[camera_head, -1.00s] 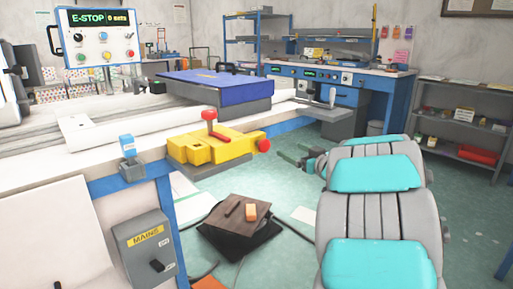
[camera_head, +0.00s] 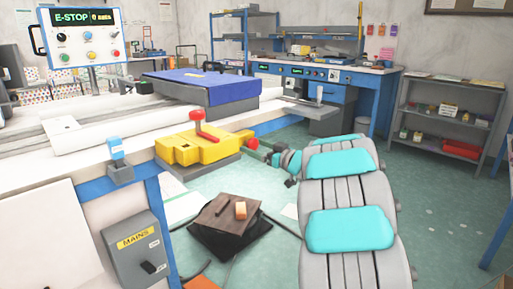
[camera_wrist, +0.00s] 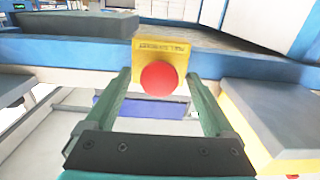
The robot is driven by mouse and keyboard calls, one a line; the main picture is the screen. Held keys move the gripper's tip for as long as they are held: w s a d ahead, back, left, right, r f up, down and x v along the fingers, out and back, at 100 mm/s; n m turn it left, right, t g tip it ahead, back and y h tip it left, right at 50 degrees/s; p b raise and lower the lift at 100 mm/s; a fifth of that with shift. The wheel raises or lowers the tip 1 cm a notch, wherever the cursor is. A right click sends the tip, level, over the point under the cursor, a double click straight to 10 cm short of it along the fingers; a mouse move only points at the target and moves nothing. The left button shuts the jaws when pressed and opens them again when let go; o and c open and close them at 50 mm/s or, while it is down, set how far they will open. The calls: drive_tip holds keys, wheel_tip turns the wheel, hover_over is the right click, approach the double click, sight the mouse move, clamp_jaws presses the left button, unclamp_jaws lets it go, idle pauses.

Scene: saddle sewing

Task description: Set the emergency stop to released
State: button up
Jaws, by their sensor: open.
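The emergency stop is a round red button (camera_wrist: 159,78) on a yellow plate (camera_wrist: 160,50) with dark lettering too blurred to read, mounted against a blue rail in the wrist view. My gripper (camera_wrist: 158,76) is open, with one green finger on each side of the button; I cannot tell whether they touch it. In the head view my gripper (camera_head: 268,150) is beside the right end of the yellow block (camera_head: 195,147), where a red knob (camera_head: 251,144) shows; I cannot tell whether this knob is the same button. The console display (camera_head: 83,17) reads E-STOP and "0 sets".
A red-handled lever (camera_head: 197,115) rises from the yellow block. A MAINS switch box (camera_head: 138,248) is at lower left. A yellow-sided grey slab (camera_wrist: 270,110) is close right of my fingers.

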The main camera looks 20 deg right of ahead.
clamp_jaws()
idle(0.8)
